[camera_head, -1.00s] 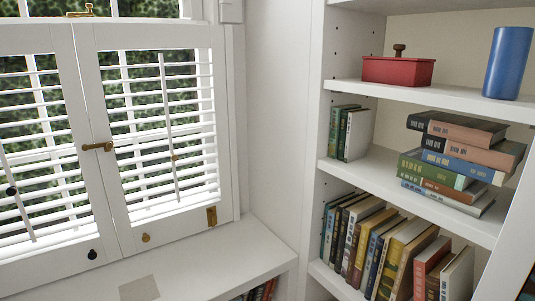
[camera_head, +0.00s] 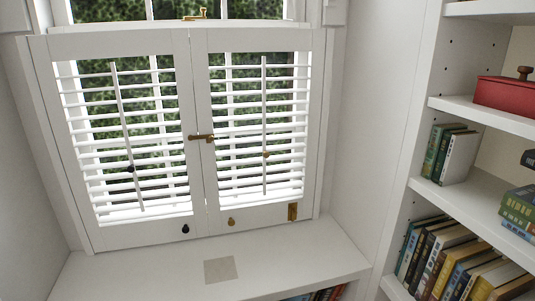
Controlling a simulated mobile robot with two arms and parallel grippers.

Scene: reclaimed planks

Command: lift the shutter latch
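The brass shutter latch (camera_head: 201,137) lies roughly level across the seam between the two white shutter panels, near mid-height. The left shutter panel (camera_head: 118,241) and the right shutter panel (camera_head: 265,215) stand closed side by side, with white louvres and a tilt rod on each. A dark knob (camera_head: 185,229) sits low on the left panel. A brass knob (camera_head: 231,222) and a brass fitting (camera_head: 292,211) sit low on the right panel. Neither of my grippers shows.
A white sill (camera_head: 150,274) with a grey square plate (camera_head: 220,270) lies below the shutters and is otherwise clear. A white bookcase (camera_head: 468,200) with books and a red box (camera_head: 507,95) stands at the right. A brass window catch (camera_head: 195,14) is above the shutters.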

